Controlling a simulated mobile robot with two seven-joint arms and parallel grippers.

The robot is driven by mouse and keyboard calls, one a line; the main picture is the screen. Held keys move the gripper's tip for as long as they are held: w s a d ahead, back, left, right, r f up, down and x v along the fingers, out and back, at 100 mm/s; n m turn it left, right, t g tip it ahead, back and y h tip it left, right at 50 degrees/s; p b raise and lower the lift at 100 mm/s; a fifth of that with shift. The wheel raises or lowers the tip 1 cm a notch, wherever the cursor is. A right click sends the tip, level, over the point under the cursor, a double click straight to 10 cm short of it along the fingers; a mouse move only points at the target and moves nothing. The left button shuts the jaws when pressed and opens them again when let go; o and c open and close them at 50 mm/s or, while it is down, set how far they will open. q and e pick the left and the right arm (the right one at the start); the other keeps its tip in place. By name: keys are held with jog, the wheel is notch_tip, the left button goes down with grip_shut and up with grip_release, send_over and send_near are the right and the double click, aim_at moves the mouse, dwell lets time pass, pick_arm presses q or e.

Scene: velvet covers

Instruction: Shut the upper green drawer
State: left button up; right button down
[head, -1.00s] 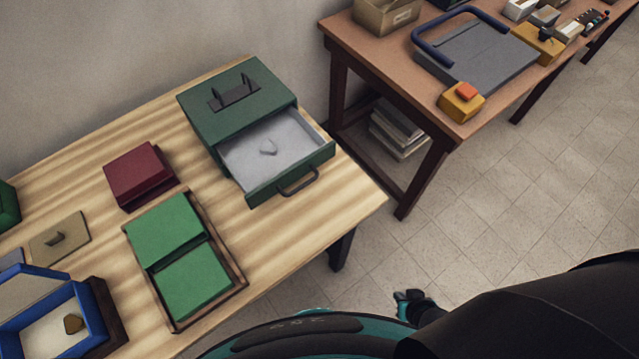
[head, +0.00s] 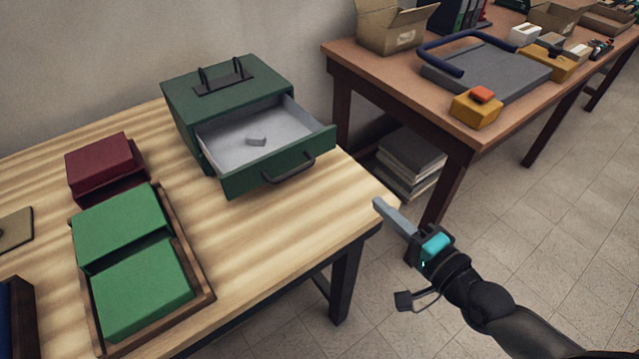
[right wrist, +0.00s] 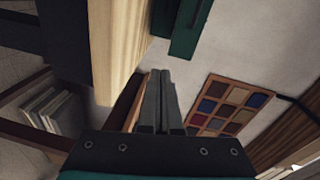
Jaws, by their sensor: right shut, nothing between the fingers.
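A dark green cabinet (head: 226,84) stands on the light wooden table, with a black handle on top. Its green drawer (head: 279,166) is pulled out towards the front right and has a dark bar handle (head: 289,169). My right gripper (head: 379,206) is shut and empty, beyond the table's right corner and apart from the drawer. In the right wrist view its closed fingers (right wrist: 160,98) point towards the table edge, with dark green surfaces at the top. My left gripper is not in view.
The light table (head: 250,235) also holds a maroon box (head: 102,162) and a wooden tray (head: 196,270) with two green boxes. A brown table (head: 400,92) stands behind right, with a yellow block (head: 474,110) near its edge. Floor shows between the tables.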

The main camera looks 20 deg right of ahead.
jog(key=a+r+y+b, duration=0.1)
jog(key=a+r, duration=0.1)
jog(key=b, duration=0.1)
send_near(315, 150)
jog(key=shift+m+t, duration=0.4)
jog(key=x, duration=0.5)
jog(key=shift+f, duration=0.35)
jog(key=shift+w+a, duration=0.1)
jog(key=shift+w, duration=0.25)
jog(key=shift+w+a, duration=0.1)
jog(key=shift+w, duration=0.15)
jog(key=shift+w+a, duration=0.1)
jog(key=shift+w, duration=0.15)
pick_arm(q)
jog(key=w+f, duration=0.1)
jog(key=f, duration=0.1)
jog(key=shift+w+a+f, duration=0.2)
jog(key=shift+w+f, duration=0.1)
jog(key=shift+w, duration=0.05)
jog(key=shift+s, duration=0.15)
pick_arm(e)
jog(key=shift+w, duration=0.1)
